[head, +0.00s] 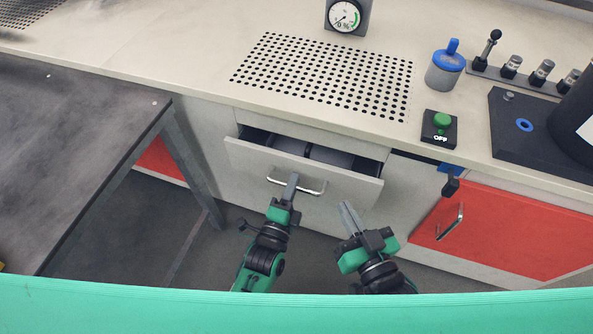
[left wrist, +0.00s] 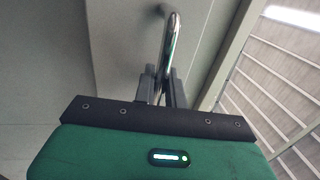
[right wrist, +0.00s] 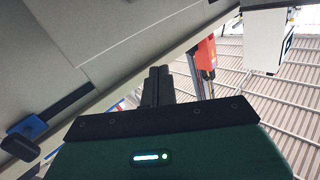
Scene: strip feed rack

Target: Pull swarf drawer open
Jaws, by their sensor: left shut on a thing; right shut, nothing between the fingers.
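The swarf drawer (head: 245,156) is a light grey drawer under the worktop, standing partly open in the head view. Its dark inside (head: 325,154) shows behind the front panel, with grey partitions in it. In the left wrist view the handle (left wrist: 172,42) passes between the fingers. My right gripper (head: 348,208) is shut and empty, in front of the cabinet, below and right of the handle. In the right wrist view its fingers (right wrist: 157,75) are together.
The worktop carries a perforated grid (head: 330,75), a gauge (head: 346,15), a blue-lidded pot (head: 445,70) and a green button box (head: 439,127). A red door (head: 510,230) is at right. A dark table (head: 70,150) stands at left. Floor between is clear.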

